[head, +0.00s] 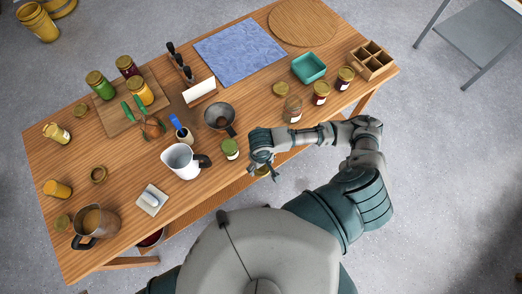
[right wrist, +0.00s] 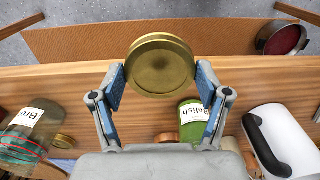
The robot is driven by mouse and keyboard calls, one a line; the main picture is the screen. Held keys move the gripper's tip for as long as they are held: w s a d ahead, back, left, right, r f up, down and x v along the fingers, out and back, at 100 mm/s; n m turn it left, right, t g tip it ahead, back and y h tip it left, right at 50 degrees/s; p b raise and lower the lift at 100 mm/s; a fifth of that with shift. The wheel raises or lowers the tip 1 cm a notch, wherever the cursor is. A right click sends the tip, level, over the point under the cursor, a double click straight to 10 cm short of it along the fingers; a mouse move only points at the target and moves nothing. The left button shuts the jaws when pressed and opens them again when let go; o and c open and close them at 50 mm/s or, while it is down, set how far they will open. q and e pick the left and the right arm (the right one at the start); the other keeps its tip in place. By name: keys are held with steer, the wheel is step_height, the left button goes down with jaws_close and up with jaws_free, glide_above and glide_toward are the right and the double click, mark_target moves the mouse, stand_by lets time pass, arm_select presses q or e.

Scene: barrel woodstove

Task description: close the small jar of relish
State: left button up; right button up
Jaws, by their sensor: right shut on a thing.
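The small jar of relish (head: 230,149) stands upright near the table's front edge, just left of my right gripper (head: 262,166). In the right wrist view the relish jar (right wrist: 191,124) is green with a white label, partly hidden behind a finger; its mouth is hard to make out. My right gripper (right wrist: 160,78) is shut on a round gold lid (right wrist: 160,62), held between its fingertips. In the head view the lid (head: 262,171) shows only in part below the gripper, by the front edge, apart from the jar. My left gripper is not in view.
A clear jar (head: 292,109), a loose gold lid (head: 280,89) and two dark jars are at the right. A cutting board (head: 119,119) with several jars lies at the left.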

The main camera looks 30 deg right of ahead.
steer(key=w+d+r, duration=0.2)
steer(key=w+r, duration=1.2)
steer(key=w, duration=0.4)
steer(key=shift+r+m, duration=0.25)
steer(key=shift+m, duration=0.15)
